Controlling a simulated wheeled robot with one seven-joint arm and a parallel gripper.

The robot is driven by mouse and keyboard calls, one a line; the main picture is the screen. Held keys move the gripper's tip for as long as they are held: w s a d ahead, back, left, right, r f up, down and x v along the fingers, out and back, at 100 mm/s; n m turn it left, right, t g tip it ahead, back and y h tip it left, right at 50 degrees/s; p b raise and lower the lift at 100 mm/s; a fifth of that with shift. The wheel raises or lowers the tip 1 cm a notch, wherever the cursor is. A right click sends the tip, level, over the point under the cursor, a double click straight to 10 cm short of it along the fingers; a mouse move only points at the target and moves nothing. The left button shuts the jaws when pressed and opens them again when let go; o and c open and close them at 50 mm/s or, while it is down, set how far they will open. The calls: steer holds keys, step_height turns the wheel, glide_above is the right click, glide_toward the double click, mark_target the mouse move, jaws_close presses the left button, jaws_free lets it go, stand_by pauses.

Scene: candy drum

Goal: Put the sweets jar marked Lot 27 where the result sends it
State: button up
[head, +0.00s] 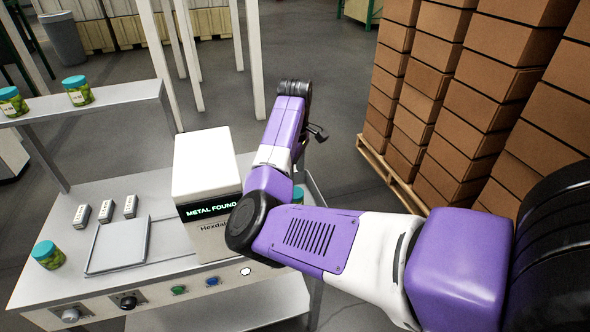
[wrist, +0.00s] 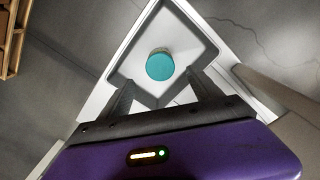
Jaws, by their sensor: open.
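The machine (head: 205,165) on the bench shows "METAL FOUND" in green on its display (head: 212,208). A teal-lidded jar (head: 298,195) is just right of it, mostly hidden behind my arm. In the wrist view a teal-lidded jar (wrist: 160,65) stands upright in a pale square tray (wrist: 205,50); it looks like the same jar. My gripper (wrist: 161,90) is open above the tray, with the jar ahead of and between its fingers, apparently not touching. No lot number is readable on this jar. Other green jars with teal lids are at left: one on the bench (head: 48,255), two on the shelf.
The raised shelf (head: 110,97) bears jars (head: 12,101) and (head: 78,91). Three small pale blocks (head: 106,211) and a flat square tray (head: 118,247) lie on the bench. Knobs (head: 128,301) and buttons line its front. Stacked cartons (head: 440,100) on a pallet stand at right.

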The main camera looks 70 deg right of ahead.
steer(key=shift+r, duration=1.3)
